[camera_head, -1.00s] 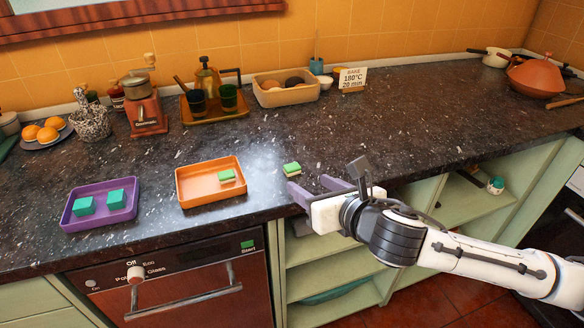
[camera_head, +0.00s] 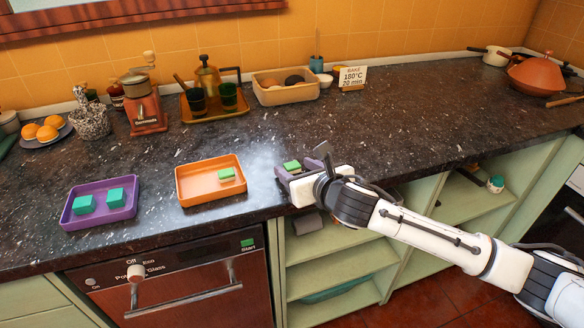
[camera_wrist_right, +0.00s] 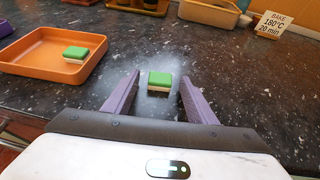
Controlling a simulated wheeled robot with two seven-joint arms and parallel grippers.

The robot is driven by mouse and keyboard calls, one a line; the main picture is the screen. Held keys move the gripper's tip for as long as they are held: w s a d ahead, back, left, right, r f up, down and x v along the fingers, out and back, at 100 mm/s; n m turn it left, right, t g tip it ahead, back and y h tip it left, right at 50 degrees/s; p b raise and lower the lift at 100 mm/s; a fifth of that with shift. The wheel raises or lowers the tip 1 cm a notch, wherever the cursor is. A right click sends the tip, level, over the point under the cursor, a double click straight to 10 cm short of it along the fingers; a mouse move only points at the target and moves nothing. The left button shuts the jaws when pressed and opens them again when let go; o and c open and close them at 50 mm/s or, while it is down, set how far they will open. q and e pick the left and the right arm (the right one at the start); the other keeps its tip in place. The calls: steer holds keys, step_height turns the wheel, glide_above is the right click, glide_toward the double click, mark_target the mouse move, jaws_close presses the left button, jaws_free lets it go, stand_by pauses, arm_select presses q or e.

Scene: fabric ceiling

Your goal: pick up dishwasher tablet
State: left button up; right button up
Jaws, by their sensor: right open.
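A green and white dishwasher tablet (camera_head: 292,166) lies on the dark countertop, right of the orange tray. It also shows in the right wrist view (camera_wrist_right: 160,81), near the tips of the open fingers and between their lines. My right gripper (camera_head: 288,170) is open, its purple fingers on either side of the tablet's position; in the wrist view (camera_wrist_right: 158,88) nothing is clamped. Another green and white tablet (camera_head: 226,174) lies in the orange tray (camera_head: 184,193). Two teal blocks (camera_head: 84,205) lie in the purple tray (camera_head: 71,222). My left gripper is not in view.
A dishwasher (camera_head: 180,297) sits under the counter's front edge, beside open green shelves (camera_head: 335,258). A brass tray with cups (camera_head: 215,112), a beige bin (camera_head: 285,96) and a bake sign (camera_head: 352,77) stand farther back. The counter to the right is largely clear.

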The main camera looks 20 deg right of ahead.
steer(key=c, duration=1.1)
steer(key=shift+c, duration=0.2)
